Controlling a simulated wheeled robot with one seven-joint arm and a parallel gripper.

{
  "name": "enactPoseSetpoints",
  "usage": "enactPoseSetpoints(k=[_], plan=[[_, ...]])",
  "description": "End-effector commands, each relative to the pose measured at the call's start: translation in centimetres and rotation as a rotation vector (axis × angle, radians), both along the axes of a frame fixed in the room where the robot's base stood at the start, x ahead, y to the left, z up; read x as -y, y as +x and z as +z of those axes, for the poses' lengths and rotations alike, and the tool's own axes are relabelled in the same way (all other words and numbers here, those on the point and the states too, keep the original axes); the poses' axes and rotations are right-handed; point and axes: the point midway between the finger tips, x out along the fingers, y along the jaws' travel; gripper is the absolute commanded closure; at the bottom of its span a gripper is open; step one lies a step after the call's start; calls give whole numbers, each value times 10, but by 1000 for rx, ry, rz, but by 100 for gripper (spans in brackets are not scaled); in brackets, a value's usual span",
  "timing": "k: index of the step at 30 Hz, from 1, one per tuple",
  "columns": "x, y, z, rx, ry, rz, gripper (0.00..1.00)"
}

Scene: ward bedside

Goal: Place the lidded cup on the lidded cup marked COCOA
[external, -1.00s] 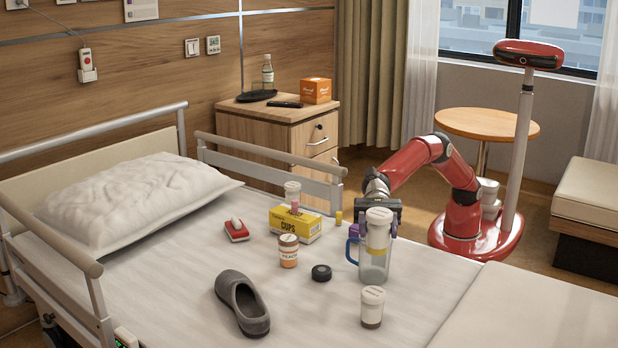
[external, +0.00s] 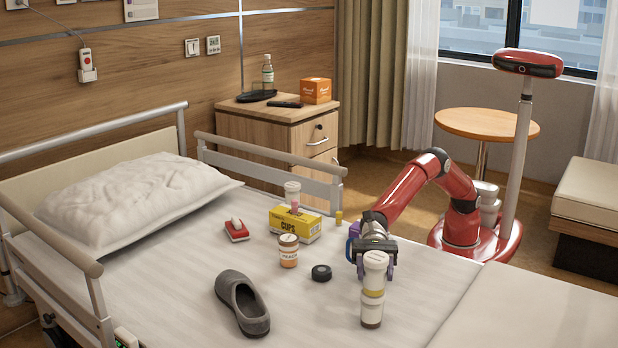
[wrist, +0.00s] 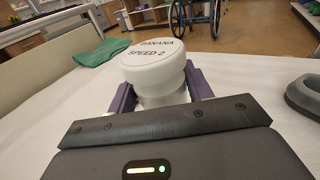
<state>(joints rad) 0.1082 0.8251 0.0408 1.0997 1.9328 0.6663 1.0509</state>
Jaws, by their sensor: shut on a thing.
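My gripper (external: 374,268) is shut on a lidded cup (external: 373,280) with a white lid and a yellowish band. The lower cup is hidden in the wrist view.
A blue handle (external: 352,247) shows behind my gripper. A yellow box (external: 296,225) carries another lidded cup (external: 292,196). The bed's front right is clear.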

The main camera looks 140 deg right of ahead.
Motion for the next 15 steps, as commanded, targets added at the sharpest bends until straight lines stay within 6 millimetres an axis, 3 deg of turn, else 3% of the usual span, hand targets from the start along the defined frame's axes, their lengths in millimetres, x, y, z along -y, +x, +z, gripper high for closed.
enactPoseSetpoints(k=[4,5,9,15], plan=[[0,0,-4,1,1,0,83],[0,0,-3,0,0,0,46],[0,0,-3,0,0,0,28],[0,0,-3,0,0,0,28]])
